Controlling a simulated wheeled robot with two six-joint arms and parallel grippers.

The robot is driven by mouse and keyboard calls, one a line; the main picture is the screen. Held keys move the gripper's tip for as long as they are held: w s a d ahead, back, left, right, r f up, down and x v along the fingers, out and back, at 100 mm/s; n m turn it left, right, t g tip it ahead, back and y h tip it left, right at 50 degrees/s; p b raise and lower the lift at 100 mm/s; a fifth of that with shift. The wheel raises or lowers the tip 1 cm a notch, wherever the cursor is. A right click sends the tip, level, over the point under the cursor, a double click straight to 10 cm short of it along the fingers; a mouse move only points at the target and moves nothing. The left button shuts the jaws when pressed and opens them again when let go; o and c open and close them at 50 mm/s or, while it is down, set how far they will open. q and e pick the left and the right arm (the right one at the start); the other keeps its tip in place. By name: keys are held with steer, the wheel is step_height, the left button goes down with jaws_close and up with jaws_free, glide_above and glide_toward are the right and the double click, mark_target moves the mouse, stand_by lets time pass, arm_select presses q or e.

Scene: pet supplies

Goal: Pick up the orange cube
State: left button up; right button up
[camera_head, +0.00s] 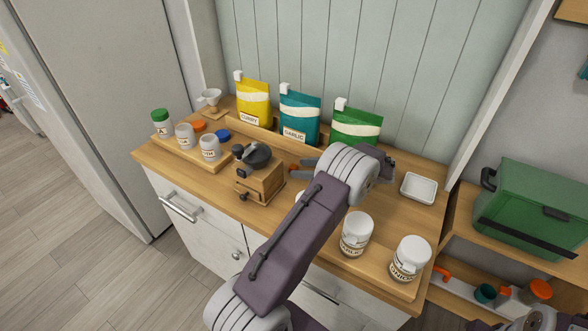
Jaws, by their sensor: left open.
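I cannot make out a clear orange cube. A small orange-brown patch (293,168) shows beside the fingers of my left gripper, too small and covered to name. My left gripper (301,168) is over the wooden counter, right of the grinder, with its fingers pointing left. It is open and holds nothing that I can see. My left arm hides part of the counter behind it. My right gripper is not in view.
A grinder (262,182) stands left of the gripper. Seasoning bags (299,119) line the back. Several jars (185,137) stand left; white-lidded jars (355,235) stand front right. A white dish (418,188) and green box (530,212) are right.

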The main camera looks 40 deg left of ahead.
arm_select(q)
steer(key=shift+x, duration=1.15)
steer(key=shift+d, duration=0.1)
jaws_close()
steer(key=shift+r, duration=0.1)
steer(key=r, duration=0.4)
steer(key=shift+d+r, duration=0.25)
steer(key=s+d+r, duration=0.1)
steer(key=d+r, duration=0.2)
steer(key=d, duration=0.2)
steer(key=s+d+r+p, duration=0.1)
steer(key=d+r, duration=0.2)
steer(key=d, duration=0.3)
steer(key=shift+r, duration=0.25)
